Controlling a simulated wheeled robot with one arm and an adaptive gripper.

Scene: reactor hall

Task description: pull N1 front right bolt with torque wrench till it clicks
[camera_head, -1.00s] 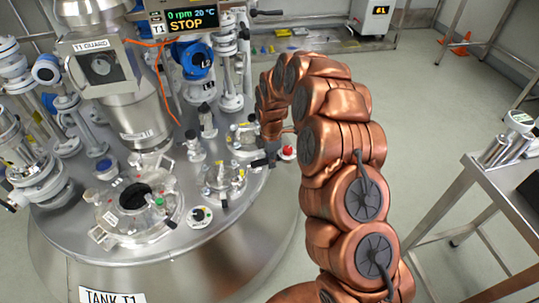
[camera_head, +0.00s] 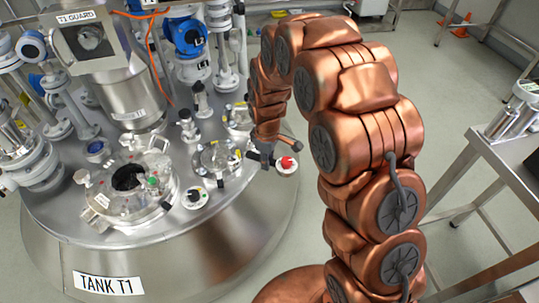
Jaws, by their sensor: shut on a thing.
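My gripper (camera_head: 262,157) is small in view at the rim of the tank lid, with its fingers pointing down beside a small flanged nozzle (camera_head: 217,160) with a clear cover. The gripper is shut on a slim tool, taken to be the torque wrench; only a short dark end (camera_head: 291,142) seems to show at its right, and the arm hides most of it. I cannot tell whether the tool sits on a bolt. No N1 label is readable, and the front right bolt cannot be made out.
A red-topped fitting (camera_head: 287,163) stands close to the right of my gripper. Tall valves stand behind. A steel table (camera_head: 500,150) is at the right.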

